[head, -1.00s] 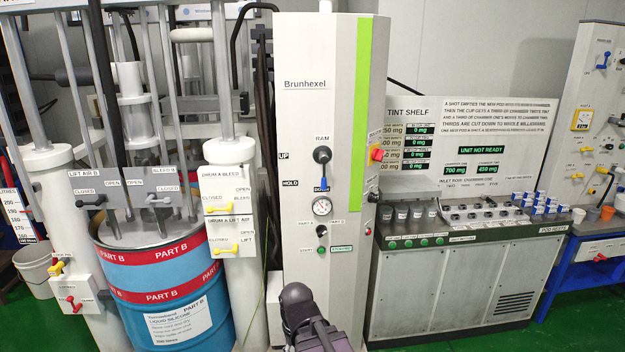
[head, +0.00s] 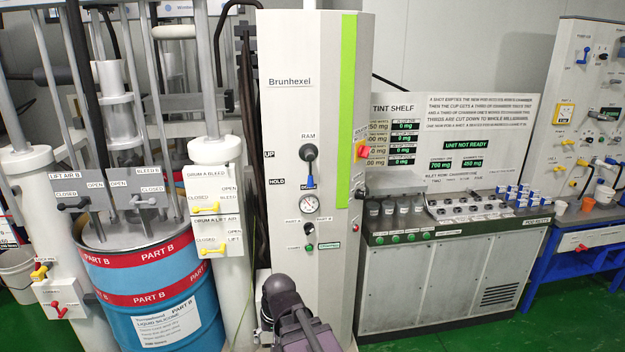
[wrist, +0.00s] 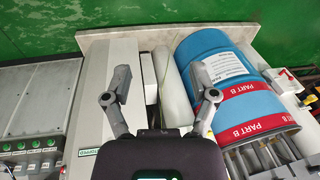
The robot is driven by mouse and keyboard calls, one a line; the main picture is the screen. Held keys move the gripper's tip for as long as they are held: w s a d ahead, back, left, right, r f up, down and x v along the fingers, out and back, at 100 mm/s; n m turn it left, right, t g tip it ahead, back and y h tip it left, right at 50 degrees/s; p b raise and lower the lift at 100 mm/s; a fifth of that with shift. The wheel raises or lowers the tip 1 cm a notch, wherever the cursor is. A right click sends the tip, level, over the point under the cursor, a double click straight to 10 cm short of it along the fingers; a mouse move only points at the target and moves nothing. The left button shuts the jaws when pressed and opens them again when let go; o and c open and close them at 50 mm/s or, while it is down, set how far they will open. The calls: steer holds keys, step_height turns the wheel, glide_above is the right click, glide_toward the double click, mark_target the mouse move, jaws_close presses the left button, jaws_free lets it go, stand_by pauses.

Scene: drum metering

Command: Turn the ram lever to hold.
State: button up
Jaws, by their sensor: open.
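The ram lever (head: 309,166) is on the front of the tall white Brunhexel cabinet (head: 285,110), under the label RAM. It has a dark round hub and a handle hanging straight down, with a blue tip at the DOWN label. The UP (head: 269,154) and HOLD (head: 278,182) labels are left of it. My gripper (wrist: 160,84) is open and empty in the wrist view, its two grey fingers spread wide. The lever is not visible there. In the head view my dark arm is low in front of the cabinet, below the lever; its fingertips cannot be made out.
A pressure gauge (head: 309,202) and a small selector knob (head: 309,228) sit below the lever. A red-and-yellow switch (head: 362,151) projects from the cabinet's right side. The blue Part B drum (head: 155,288) stands left, the tint shelf (head: 440,280) right. Green floor is clear at the lower right.

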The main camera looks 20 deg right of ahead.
steer(key=w+d+r+m+t+y+p, duration=0.1)
steer(key=w+r+m+t+y, duration=0.15)
steer(key=w+m, duration=0.2)
steer(key=w+r+m+t+y+p, duration=0.1)
steer(key=w+r+m+t, duration=0.25)
steer(key=w, duration=0.25)
steer(key=m+t+h+p, duration=0.4)
steer(key=m+t+h, duration=0.5)
steer(key=m, duration=1.8)
glide_toward(312, 181)
steer(key=s+d+t+y, duration=0.1)
steer(key=s+t+y, duration=0.1)
steer(key=s, duration=0.1)
steer(key=shift+w+d+f, duration=0.1)
steer(key=shift+f, duration=0.35)
steer(key=shift+w, duration=0.1)
steer(key=w, duration=0.9)
steer(key=w+d, duration=0.1)
steer(key=w, duration=0.3)
steer(key=shift+w, duration=0.3)
